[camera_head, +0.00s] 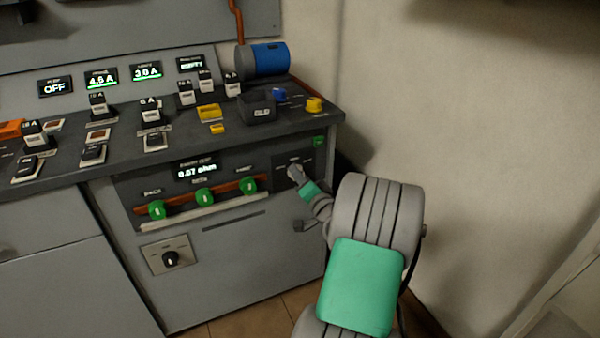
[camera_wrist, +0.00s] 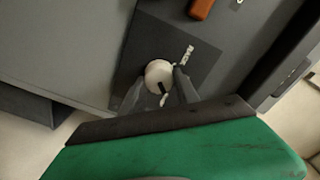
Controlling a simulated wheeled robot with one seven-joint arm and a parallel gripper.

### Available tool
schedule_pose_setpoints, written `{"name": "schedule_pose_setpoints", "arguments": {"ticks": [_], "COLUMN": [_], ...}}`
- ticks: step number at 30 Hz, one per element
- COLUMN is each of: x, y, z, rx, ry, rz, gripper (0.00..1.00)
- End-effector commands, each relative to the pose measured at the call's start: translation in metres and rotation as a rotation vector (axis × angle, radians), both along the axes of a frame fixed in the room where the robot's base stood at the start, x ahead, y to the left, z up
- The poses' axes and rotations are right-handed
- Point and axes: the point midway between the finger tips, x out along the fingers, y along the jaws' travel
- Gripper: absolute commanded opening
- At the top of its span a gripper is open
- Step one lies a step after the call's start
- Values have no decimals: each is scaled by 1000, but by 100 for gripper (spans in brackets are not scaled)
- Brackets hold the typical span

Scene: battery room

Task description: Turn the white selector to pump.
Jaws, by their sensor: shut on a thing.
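The white selector (camera_wrist: 158,75) is a round knob with a dark pointer mark, on a dark plate (camera_wrist: 153,38) on the cabinet front. In the wrist view my gripper (camera_wrist: 157,90) has its two grey fingers on either side of the knob, shut on it. In the head view my gripper (camera_head: 294,172) reaches the dark panel at the right end of the cabinet front and covers most of the knob. A display at the upper left of the console (camera_head: 55,87) reads OFF.
Left of the selector is a row of green-handled fittings (camera_head: 204,196) on an orange-brown bar. Below is another plate with a black knob (camera_head: 171,258). A blue cylinder (camera_head: 264,59) and several switches stand on the console top. Bare wall (camera_head: 460,120) lies to the right.

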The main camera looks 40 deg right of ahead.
Motion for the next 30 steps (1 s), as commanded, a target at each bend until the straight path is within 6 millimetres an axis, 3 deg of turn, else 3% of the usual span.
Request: {"name": "schedule_pose_setpoints", "arguments": {"ticks": [12,30], "x": [0,0], "y": [0,-1], "z": [0,-2], "rx": [251,312], "ry": [-72,-91], "rz": [0,-1], "gripper": [0,0]}}
